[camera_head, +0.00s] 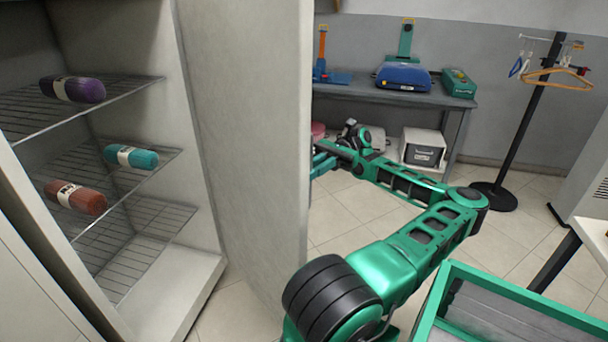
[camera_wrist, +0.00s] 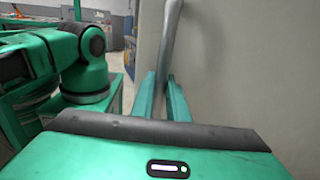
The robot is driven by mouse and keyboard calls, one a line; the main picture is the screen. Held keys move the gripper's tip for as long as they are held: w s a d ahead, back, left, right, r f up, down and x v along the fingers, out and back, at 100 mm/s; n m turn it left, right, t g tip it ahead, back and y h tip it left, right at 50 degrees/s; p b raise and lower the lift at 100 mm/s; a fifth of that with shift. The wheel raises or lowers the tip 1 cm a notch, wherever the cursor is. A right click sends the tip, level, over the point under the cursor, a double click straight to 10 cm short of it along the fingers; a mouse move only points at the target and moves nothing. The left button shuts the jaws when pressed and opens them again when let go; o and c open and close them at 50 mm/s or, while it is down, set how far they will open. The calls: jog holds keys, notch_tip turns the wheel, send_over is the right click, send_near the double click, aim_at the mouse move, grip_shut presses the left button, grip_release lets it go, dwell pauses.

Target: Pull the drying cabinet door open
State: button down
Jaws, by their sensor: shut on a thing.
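The drying cabinet door (camera_head: 250,130) stands swung well open, its pale edge and inner face toward the head camera. The cabinet (camera_head: 165,60) is open at left, with wire shelves inside. My arm reaches around the door's right side, and my gripper (camera_wrist: 163,84) is at the door's outer face. In the wrist view its two green fingers are shut on the long grey door handle (camera_wrist: 168,45), one on each side. The door's outer face (camera_wrist: 235,70) fills the right of that view. In the head view the door hides the fingertips and handle.
Purple (camera_head: 72,89), teal (camera_head: 131,156) and rust-red (camera_head: 76,197) rolls lie on the shelves. A workbench (camera_head: 440,97) stands at the back, a coat stand (camera_head: 528,105) at right. A green-rimmed bin (camera_head: 520,292) is at front right. Tiled floor is clear beyond my arm.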

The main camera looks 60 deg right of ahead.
jog(key=shift+f, duration=0.1)
jog(key=c, duration=2)
grip_release()
jog(key=d, duration=1)
jog(key=shift+s+d, duration=0.35)
jog(key=shift+s, duration=0.1)
jog(key=shift+c, duration=0.6)
